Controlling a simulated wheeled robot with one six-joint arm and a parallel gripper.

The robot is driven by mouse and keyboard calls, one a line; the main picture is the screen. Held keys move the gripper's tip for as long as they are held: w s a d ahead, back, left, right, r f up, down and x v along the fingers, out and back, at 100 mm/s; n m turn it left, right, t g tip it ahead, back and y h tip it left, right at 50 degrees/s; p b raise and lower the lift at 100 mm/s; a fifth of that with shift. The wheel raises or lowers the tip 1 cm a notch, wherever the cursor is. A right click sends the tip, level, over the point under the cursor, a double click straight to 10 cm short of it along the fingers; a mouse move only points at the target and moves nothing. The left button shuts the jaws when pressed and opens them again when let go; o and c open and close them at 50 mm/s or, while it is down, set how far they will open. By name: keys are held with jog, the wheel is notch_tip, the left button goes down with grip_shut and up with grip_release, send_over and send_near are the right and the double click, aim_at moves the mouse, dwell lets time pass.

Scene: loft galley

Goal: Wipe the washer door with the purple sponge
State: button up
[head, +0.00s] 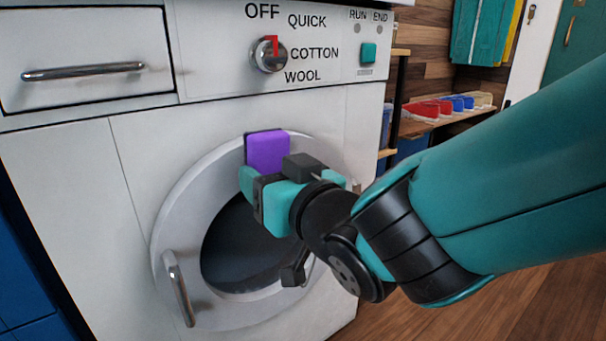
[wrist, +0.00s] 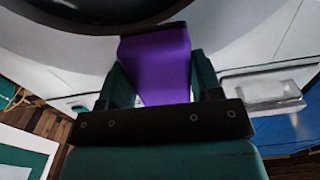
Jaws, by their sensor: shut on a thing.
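The purple sponge (head: 267,151) is held in my gripper (head: 248,184), in front of the upper part of the washer door (head: 178,218). In the wrist view the sponge (wrist: 156,60) sits between the two teal fingers of my gripper (wrist: 153,85). Its far end is at the door's pale ring; I cannot tell whether it touches. The washer door is round with a white ring, a dark glass middle and a metal handle (head: 180,289) at its lower left. The door looks shut. My gripper and arm hide its right side.
Above the door are a dial (head: 269,54) with a red pointer, a teal button (head: 368,53) and a drawer (head: 85,58) with a bar handle. A shelf (head: 440,122) with coloured items stands at the right. Wooden floor shows at lower right.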

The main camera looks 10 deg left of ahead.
jog(key=shift+x, duration=0.95)
dwell(0.3)
jog(key=shift+w+d+r+p, duration=0.15)
jog(key=shift+w+d+p, duration=0.6)
jog(key=shift+p, duration=0.2)
jog(key=shift+w+d+b, duration=0.5)
jog(key=shift+w+d, duration=1.4)
jog(key=shift+w, duration=0.45)
jog(key=shift+s+a+f+p, duration=0.15)
jog(key=shift+s+a+p, duration=0.3)
jog(key=shift+s+a, duration=0.85)
jog(key=shift+s+a+f+p, duration=0.1)
jog(key=shift+s+a+p, duration=0.3)
jog(key=shift+s+a, duration=0.8)
jog(key=shift+s+a+r+b, duration=0.1)
jog(key=shift+s+a+b, duration=0.1)
jog(key=shift+s+b, duration=0.35)
jog(key=shift+s, duration=0.1)
jog(key=shift+d, duration=0.15)
